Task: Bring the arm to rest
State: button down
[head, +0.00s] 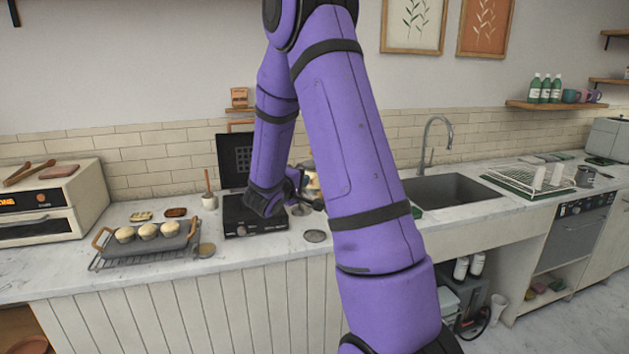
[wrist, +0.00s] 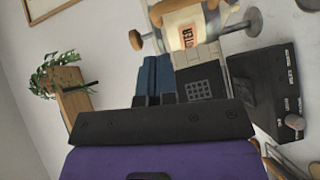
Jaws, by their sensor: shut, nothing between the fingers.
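My purple arm (head: 345,150) reaches across the middle of the head view, over the counter, and bends down toward the back near the black waffle-iron-like appliance (head: 255,214). My gripper is mostly hidden there behind my own arm links. In the wrist view my gripper (wrist: 155,78) shows as blue fingers beyond the dark wrist plate. The fingers are together with nothing seen between them. The appliance's grid lid (wrist: 201,90) and its dark base (wrist: 266,92) show just beyond and to the right. No contact with them is visible.
A muffin tray (head: 150,243) on a wire rack and a toaster oven (head: 45,208) stand at the left. A sink (head: 455,190) with a tall faucet (head: 436,140) is to the right. A dish rack (head: 530,180) stands further right. The front counter edge is mostly clear.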

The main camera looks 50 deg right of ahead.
jog(key=v, duration=0.7)
jog(key=shift+s+a, duration=0.25)
jog(key=shift+s, duration=0.15)
jog(key=shift+r, duration=0.15)
